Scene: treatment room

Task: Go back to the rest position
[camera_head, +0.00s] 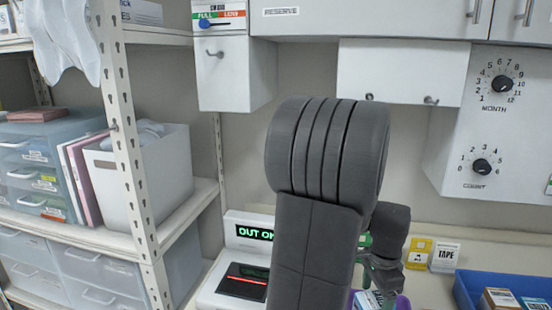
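My grey arm stands upright in the middle of the view and covers much of the counter behind it. My gripper (384,275) shows only in part, low and just right of the arm, pointing down over the counter. Its fingers are dark and small here, and I cannot tell whether they are open or shut. Green parts show beside it. A purple container (401,302) with small boxes lies below the gripper, partly hidden by it and the arm.
A device with a green "OUT" display (254,233) stands left of my arm. A yellow card (418,253), a "TAPE" box (445,257) and a blue tray (466,292) are at right. Shelving (130,150) stands left. White cabinets (400,72) and a dial panel (490,130) hang above.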

